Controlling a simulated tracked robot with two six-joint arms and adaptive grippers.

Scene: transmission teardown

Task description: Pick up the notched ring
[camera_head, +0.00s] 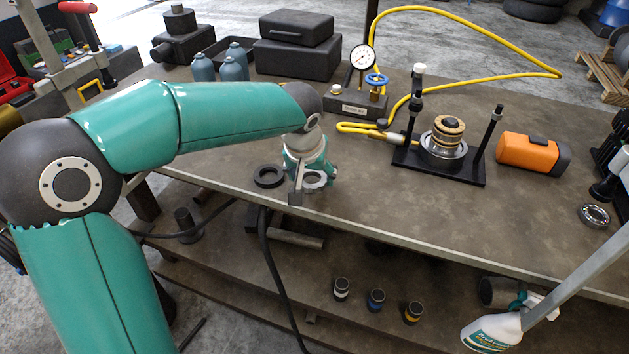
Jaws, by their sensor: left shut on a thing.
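A small silver-grey ring (315,180), which I take for the notched ring, is at my left gripper (308,184) near the front edge of the workbench. The gripper points down and is shut on this ring; its fingers hide part of it. The notches are too small to make out, and I cannot tell whether the ring still touches the bench. A dark ring (268,177) lies flat on the bench just left of the gripper.
A black fixture (437,172) with two posts and a stack of rings stands right of centre. Behind it are a gauge (361,57) and a yellow hose (475,27). An orange-and-grey block (528,153) and a bearing (593,215) lie right. The front middle of the workbench (400,215) is clear.

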